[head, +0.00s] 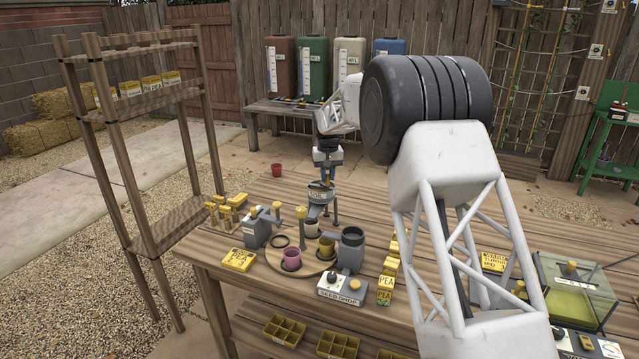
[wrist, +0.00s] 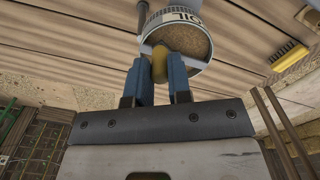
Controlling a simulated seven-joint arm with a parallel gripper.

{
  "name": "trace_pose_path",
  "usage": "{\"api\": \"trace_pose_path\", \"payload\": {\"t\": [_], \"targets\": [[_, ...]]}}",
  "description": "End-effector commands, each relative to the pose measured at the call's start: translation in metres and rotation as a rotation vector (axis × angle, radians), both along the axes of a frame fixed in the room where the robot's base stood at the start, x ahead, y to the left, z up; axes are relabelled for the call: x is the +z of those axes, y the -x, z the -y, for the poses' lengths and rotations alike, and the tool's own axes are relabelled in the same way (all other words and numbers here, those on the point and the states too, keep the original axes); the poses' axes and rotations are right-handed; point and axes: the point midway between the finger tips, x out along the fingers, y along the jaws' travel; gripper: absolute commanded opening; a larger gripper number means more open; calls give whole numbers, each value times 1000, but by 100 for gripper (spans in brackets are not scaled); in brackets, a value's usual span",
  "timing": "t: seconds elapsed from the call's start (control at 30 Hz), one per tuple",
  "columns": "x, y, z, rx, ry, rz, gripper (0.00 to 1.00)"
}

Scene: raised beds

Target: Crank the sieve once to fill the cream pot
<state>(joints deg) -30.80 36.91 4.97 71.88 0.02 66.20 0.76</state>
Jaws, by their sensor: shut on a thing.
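The sieve is a grey drum marked SOIL (head: 318,194) on a stand at the back of the turntable; its brown contents show in the wrist view (wrist: 188,42). My gripper (head: 325,177) is over the sieve. In the wrist view its blue fingers (wrist: 159,72) are shut on the yellow crank knob (wrist: 160,63), over the drum's rim. A small pale pot, which looks like the cream pot (head: 312,228), stands on the turntable (head: 272,262) just in front of the sieve. I cannot tell what is in it.
A pink pot (head: 291,258) and a yellowish pot (head: 327,246) share the turntable. A seed drop unit (head: 341,288) stands at its front, pea packets (head: 385,290) to the right. A tall wooden rack (head: 150,160) stands at left.

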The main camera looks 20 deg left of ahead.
Motion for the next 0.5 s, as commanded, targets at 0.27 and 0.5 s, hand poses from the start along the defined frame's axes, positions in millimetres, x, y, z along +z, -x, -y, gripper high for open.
{"api": "trace_pose_path", "payload": {"t": [0.27, 0.5], "targets": [[0, 3, -2, 0, 1, -1, 12], [0, 8, -8, 0, 1, -1, 12]]}}
